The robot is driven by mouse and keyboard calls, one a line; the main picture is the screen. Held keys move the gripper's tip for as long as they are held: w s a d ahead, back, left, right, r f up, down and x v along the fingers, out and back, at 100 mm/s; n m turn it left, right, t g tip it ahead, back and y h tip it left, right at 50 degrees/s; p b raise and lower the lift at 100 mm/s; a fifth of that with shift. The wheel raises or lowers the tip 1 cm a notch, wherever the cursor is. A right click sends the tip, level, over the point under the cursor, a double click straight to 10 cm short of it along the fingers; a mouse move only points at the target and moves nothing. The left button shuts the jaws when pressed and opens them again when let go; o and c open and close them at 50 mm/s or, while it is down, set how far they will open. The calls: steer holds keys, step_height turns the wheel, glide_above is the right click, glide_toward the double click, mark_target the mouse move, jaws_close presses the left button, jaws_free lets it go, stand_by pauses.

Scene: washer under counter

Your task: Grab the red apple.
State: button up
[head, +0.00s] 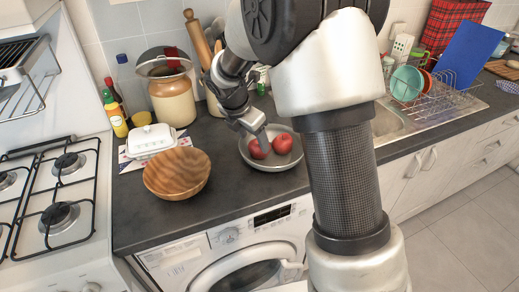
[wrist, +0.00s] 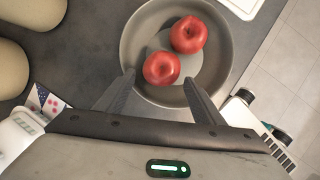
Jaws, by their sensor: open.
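Two red apples lie in a grey round bowl (head: 266,164) on the dark counter. In the head view one apple (head: 258,149) is at the left and the other apple (head: 283,143) at the right. In the wrist view the nearer apple (wrist: 161,69) and the farther apple (wrist: 188,34) sit close together in the bowl (wrist: 140,23). My gripper (head: 262,138) hangs over the bowl. In the wrist view my gripper (wrist: 158,82) is open and empty, its fingers spread on either side of the nearer apple. I cannot tell how high the fingertips are above it.
A wooden bowl (head: 177,173) and a white butter dish (head: 151,140) stand left of the grey bowl. A large jar (head: 173,98) stands behind. A dish rack (head: 440,92) is by the sink at the right. A washing machine (head: 235,255) is under the counter.

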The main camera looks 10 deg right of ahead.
mark_target(257, 144)
steer(key=x, duration=0.4)
steer(key=shift+w+d+f, duration=0.1)
steer(key=shift+d+f, duration=0.2)
steer(key=shift+d, duration=0.05)
steer(key=shift+c, duration=0.3)
